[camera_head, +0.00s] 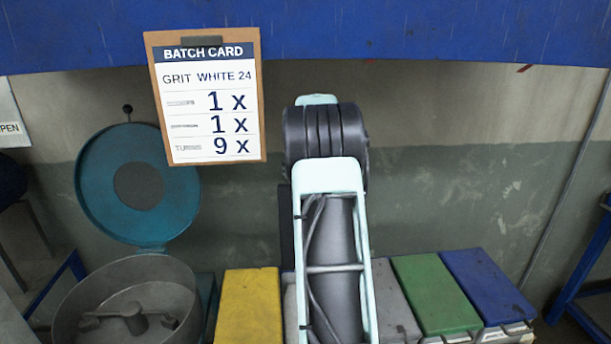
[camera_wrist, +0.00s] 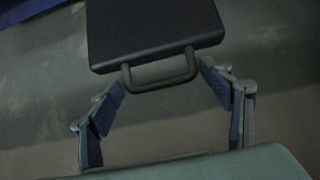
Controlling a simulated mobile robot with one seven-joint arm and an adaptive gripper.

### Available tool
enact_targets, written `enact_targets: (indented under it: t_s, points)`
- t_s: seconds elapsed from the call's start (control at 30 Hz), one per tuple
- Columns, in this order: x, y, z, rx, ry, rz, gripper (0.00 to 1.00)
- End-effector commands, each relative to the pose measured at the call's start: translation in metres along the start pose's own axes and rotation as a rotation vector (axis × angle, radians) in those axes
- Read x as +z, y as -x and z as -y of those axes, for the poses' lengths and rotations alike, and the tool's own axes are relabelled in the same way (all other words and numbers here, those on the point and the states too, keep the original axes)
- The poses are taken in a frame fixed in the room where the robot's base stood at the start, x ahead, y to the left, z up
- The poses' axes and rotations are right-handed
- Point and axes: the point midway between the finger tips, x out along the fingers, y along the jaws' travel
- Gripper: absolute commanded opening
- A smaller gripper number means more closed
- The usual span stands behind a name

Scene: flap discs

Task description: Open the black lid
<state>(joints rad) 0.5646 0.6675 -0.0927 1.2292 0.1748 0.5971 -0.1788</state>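The black lid (camera_wrist: 150,30) fills the upper middle of the wrist view, with a dark bar handle (camera_wrist: 160,82) on its near edge. My gripper (camera_wrist: 161,76) is open, one finger on each side of the handle. The right finger is close to the handle's end; I cannot tell whether it touches. The left finger is a little apart from it. In the head view, my arm hides my gripper and most of the lid area. A dark upright strip (camera_head: 287,228) beside my arm looks like the lid standing raised, with the wall behind it.
Yellow (camera_head: 248,305), green (camera_head: 435,295) and blue (camera_head: 487,285) lids lie flat in a row, with grey ones partly behind my arm. A round metal drum (camera_head: 75,305) with its teal lid (camera_head: 100,180) raised stands left. A batch card (camera_head: 205,95) hangs above.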

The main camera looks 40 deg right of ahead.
Motion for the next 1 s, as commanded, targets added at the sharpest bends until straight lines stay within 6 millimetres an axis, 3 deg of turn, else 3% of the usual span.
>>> enact_targets:
  t_s: [0.1,0.5,1.0]
  points:
    - [0.001,0.000,0.000,0.000,0.000,0.003,0.86]
    - [0.005,0.005,0.000,-0.001,0.000,0.011,0.86]
    - [0.002,0.093,0.000,0.000,0.001,0.008,0.86]
